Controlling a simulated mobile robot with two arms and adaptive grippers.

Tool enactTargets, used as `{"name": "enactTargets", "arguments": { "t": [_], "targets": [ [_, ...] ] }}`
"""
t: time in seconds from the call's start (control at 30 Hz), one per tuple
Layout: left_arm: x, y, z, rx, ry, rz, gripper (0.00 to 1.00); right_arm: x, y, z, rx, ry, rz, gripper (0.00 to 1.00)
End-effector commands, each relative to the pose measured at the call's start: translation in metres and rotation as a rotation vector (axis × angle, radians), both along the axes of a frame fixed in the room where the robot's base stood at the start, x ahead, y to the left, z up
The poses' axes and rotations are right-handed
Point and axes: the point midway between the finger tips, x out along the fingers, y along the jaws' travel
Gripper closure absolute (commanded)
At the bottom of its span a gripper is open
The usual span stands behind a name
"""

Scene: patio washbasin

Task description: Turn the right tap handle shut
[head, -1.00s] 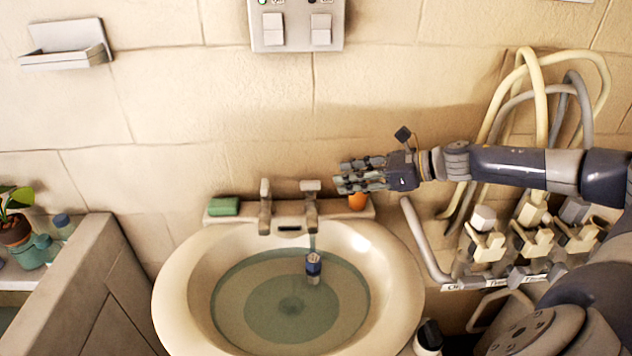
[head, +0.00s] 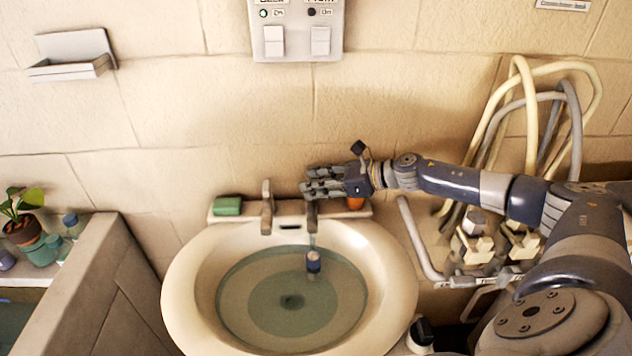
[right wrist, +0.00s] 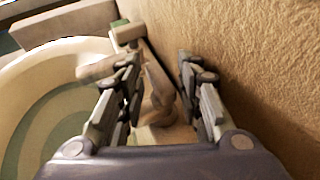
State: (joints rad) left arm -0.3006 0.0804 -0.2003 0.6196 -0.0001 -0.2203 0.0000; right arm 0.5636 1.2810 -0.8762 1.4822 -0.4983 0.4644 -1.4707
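The right tap (head: 312,212) stands on the back ledge of the basin, and a thin stream of water (head: 312,241) falls from it. My right gripper (head: 308,180) is at the top of this tap and partly hides its handle. In the right wrist view, my right gripper (right wrist: 158,63) is open, with the right tap (right wrist: 157,85) between and beyond its spread fingers. Contact cannot be told. The left tap (head: 267,205) stands to the left; it also shows in the right wrist view (right wrist: 128,34). My left gripper is not in view.
The wall is close behind. Hoses and valves (head: 475,245) are at right.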

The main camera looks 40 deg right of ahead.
Motion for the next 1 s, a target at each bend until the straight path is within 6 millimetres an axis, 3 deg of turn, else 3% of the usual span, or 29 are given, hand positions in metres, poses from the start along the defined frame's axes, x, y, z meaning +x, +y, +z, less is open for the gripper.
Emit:
{"name": "enactTargets", "arguments": {
  "t": [0.07,0.2,0.67,0.87,1.0],
  "targets": [
    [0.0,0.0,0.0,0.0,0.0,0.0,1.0,0.0,0.0,0.0,0.0,0.0,0.0,0.67],
    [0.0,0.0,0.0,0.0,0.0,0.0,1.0,0.0,0.0,0.0,0.0,0.0,0.0,0.99],
    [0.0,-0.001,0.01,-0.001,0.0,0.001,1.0,-0.001,0.001,0.002,0.001,0.002,-0.046,1.0],
    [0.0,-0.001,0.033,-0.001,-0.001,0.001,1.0,-0.003,0.004,0.006,0.004,0.004,-0.159,1.0],
    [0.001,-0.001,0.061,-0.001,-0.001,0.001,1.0,-0.004,0.007,0.01,0.005,0.003,-0.276,1.0]
  ]
}}
